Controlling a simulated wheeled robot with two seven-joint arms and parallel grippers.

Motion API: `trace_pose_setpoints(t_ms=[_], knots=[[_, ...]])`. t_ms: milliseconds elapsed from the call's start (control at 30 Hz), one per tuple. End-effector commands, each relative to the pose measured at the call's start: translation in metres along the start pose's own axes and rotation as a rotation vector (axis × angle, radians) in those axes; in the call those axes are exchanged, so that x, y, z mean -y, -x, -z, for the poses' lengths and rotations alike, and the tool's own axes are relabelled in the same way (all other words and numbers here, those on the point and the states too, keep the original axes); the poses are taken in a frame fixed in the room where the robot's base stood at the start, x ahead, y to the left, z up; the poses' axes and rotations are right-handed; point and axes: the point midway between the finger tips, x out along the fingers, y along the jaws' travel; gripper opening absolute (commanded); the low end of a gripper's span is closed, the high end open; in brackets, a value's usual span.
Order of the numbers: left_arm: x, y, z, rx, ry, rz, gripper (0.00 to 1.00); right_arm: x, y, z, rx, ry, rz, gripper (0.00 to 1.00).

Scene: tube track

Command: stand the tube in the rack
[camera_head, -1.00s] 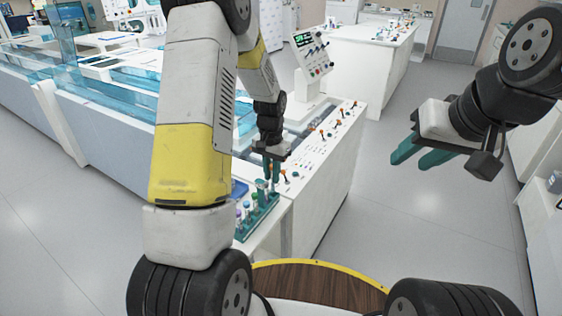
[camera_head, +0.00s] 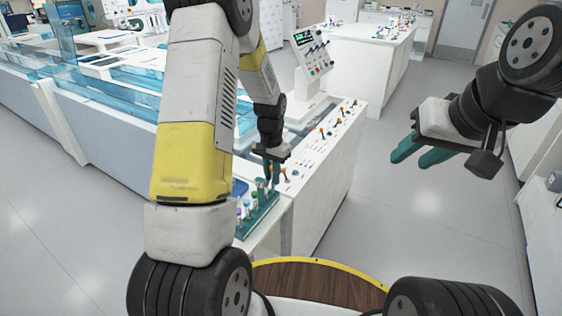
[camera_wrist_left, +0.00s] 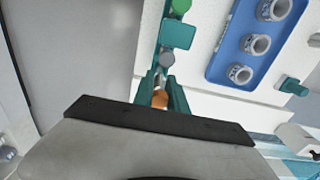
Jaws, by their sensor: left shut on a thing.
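The teal rack (camera_head: 262,219) stands near the front edge of the white bench, with several capped tubes along it. My left gripper (camera_head: 271,182) is low over the rack's far end, fingers pointing down. In the left wrist view its teal fingers (camera_wrist_left: 161,93) are shut on the tube (camera_wrist_left: 160,98), which shows orange-brown between them. The tube's lower end is hidden, so I cannot tell whether it is inside a rack hole. Part of the rack (camera_wrist_left: 179,34) shows just beyond the fingers. My right gripper (camera_head: 424,154) is open and empty, over the floor at the right.
A blue tray (camera_wrist_left: 222,62) with grey ring-shaped holders lies beside the rack. A control panel (camera_head: 313,53) rises from the white bench (camera_head: 318,205) behind, with small orange-topped pieces along the bench. Glass-walled water tanks are at left. The floor at right is clear.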

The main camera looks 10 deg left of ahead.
Motion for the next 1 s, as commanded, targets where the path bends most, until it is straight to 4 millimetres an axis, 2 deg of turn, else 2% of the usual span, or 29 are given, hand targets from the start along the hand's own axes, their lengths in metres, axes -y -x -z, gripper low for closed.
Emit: trace_pose_setpoints(t_ms=[567,1000], knots=[[0.000,-0.005,0.000,0.001,0.000,0.000,0.00,0.000,0.000,0.000,0.000,0.000,0.000,0.39],[0.000,-0.017,0.000,0.001,0.000,0.000,0.00,0.000,0.000,0.000,0.000,0.000,0.000,0.39]])
